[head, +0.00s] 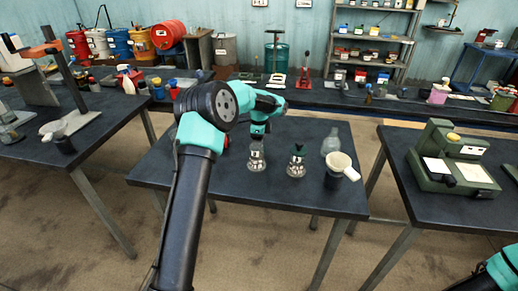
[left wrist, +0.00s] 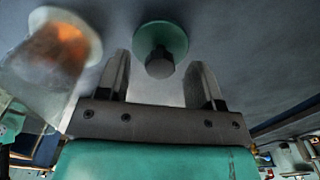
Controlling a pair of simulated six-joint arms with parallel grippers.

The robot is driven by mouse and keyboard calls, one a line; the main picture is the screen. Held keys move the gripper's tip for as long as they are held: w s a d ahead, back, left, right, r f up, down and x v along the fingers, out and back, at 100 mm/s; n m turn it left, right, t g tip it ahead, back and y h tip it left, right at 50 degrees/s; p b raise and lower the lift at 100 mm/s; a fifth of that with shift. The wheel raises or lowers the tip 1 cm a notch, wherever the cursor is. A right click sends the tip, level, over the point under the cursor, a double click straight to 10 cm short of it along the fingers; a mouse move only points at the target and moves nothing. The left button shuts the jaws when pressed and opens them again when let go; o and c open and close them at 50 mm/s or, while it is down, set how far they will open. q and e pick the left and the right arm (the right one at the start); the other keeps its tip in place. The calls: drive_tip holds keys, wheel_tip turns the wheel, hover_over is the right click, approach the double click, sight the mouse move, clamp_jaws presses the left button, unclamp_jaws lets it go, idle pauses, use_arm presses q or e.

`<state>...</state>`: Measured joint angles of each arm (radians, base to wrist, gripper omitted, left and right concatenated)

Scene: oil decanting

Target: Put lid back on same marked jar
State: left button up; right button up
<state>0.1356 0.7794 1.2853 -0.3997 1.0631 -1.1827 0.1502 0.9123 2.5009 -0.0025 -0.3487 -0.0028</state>
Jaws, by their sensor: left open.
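A second labelled clear jar (head: 296,168) stands to the right, with a dark green top. A glass vessel with an orange inside (left wrist: 45,65) shows at upper left in the wrist view. My right gripper is out of view.
A red object (head: 226,142) is partly hidden by my arm. The table's front is clear. A green device (head: 455,158) stands on the right table.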

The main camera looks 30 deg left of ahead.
use_arm(q)
drive_tip(key=shift+f, duration=0.75)
drive_tip(key=shift+c, duration=0.2)
drive_tip(key=c, duration=0.9)
drive_tip(key=shift+c, duration=0.2)
wheel_tip(320, 180, up, 10)
